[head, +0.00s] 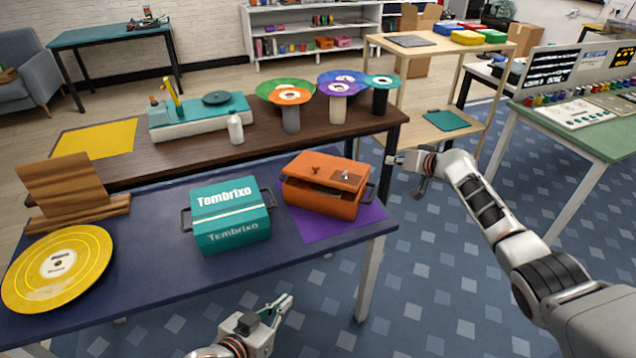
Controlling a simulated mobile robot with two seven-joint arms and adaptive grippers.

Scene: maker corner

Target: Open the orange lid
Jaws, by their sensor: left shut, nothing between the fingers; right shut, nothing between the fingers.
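The orange box (308,199) stands on a purple mat (350,225) at the right end of the navy table. Its orange lid (318,166) has a small dark knob on top, and a dark gap shows between lid and body at the front. Dark handles are on the box's sides. My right gripper (397,161) is shut and empty, to the right of the box and apart from it. My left gripper (286,305) is shut and empty, in front of the table's front edge, below and left of the box.
A teal Tembrixo box (228,234) stands just left of the orange box. A yellow disc (85,268) and a wooden stand (72,190) are at the table's left. Behind, a brown table (190,163) holds a white bottle (235,129) and several coloured discs on stands.

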